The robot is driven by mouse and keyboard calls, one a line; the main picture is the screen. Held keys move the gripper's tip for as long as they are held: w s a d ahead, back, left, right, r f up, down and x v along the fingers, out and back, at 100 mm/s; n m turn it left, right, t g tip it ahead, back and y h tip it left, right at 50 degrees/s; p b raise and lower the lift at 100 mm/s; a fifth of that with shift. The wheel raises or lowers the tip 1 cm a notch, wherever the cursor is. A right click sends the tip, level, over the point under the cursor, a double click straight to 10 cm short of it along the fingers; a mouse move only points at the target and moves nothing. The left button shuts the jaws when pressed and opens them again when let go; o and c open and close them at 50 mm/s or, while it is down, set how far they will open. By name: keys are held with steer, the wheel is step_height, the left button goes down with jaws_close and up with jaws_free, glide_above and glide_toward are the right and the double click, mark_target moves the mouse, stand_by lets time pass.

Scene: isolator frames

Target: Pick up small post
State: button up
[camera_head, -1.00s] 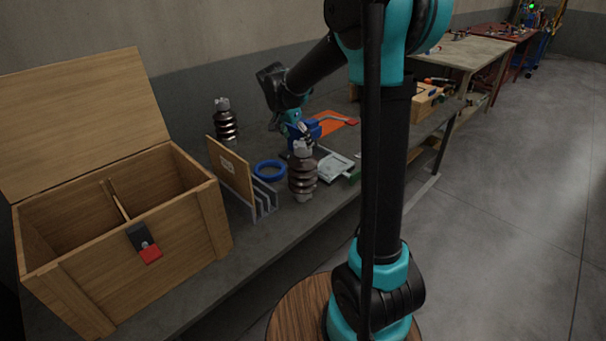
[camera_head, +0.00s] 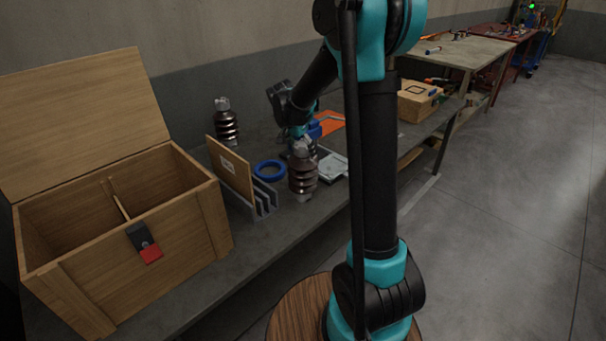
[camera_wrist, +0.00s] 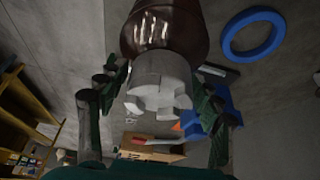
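A brown ribbed insulator post (camera_head: 303,173) with a grey metal cap stands upright near the front edge of the bench. A similar dark post (camera_head: 226,124) stands further back to the left. I cannot tell for sure which one is the small post. In the wrist view, the near post's grey notched cap (camera_wrist: 160,82) sits between the fingers of my gripper (camera_wrist: 163,95). The fingers are spread with gaps visible at both sides of the cap. In the head view my gripper (camera_head: 298,132) is just behind the near post's top and partly hidden by it.
A blue ring (camera_head: 269,171) and a slotted grey rack (camera_head: 262,207) holding a wooden board (camera_head: 230,168) are left of the near post. An open wooden chest (camera_head: 190,225) stands at left. A grey metal part (camera_head: 334,167) lies to the right.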

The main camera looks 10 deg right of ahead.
jaws_close()
steer(key=shift+r, duration=0.15)
